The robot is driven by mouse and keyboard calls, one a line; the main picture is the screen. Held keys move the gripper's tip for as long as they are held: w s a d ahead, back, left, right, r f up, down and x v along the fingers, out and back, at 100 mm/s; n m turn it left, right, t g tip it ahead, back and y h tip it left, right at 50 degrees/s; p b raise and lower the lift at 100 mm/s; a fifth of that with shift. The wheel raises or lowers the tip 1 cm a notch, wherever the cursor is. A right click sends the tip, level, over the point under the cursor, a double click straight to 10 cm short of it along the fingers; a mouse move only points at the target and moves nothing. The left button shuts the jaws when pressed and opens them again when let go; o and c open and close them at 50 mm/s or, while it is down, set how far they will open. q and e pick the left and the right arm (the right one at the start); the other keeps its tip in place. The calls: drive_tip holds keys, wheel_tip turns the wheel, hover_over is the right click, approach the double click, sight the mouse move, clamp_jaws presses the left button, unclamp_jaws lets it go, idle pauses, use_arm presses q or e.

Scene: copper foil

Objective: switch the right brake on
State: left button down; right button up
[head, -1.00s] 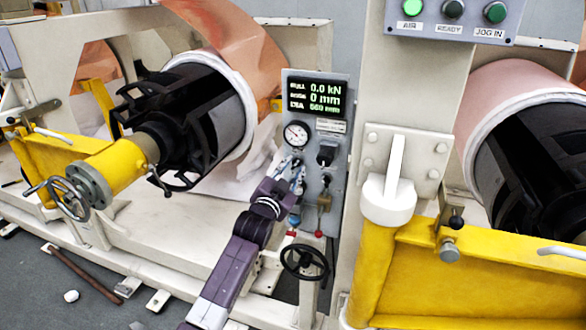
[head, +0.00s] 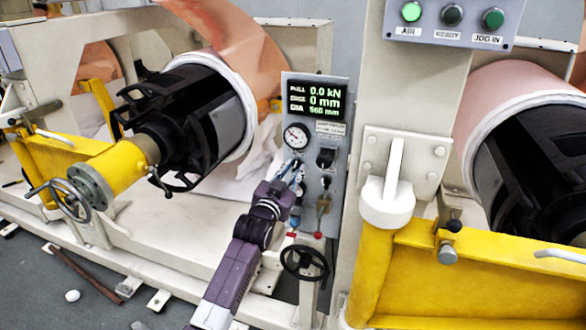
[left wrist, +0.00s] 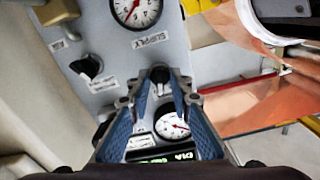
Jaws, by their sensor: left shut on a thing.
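The grey control panel (head: 338,125) stands in the middle of the head view, with a lit display on top. My left gripper (head: 291,170) reaches its left side, just below a round gauge (head: 297,135). In the left wrist view, the left gripper (left wrist: 160,95) has its blue-padded fingers on either side of a small black knob (left wrist: 160,74) and is shut on it. A second black knob (left wrist: 86,68) is apart from the fingers, to the left in that view. The labels are too small or covered to tell which one is the right brake. My right gripper is out of view.
A black handwheel (head: 304,262) sits below the panel. A white post with a white handle (head: 388,200) and a yellow arm (head: 480,275) stand to the right. A black mandrel with a copper roll (head: 190,110) is at left. A supply gauge (left wrist: 136,8) is close to the gripper.

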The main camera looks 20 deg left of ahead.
use_arm(q)
drive_tip(key=n+p, duration=0.1)
drive_tip(key=n, duration=0.3)
drive_tip(key=shift+n, duration=0.3)
drive_tip(key=shift+n+p, duration=0.6)
drive_tip(key=shift+n, duration=1.3)
drive_tip(key=c, duration=2.1)
unclamp_jaws()
drive_tip(key=shift+s+f, duration=0.1)
drive_tip(key=shift+s, duration=0.4)
drive_tip(key=s, duration=1.1)
drive_tip(key=shift+a, duration=0.25)
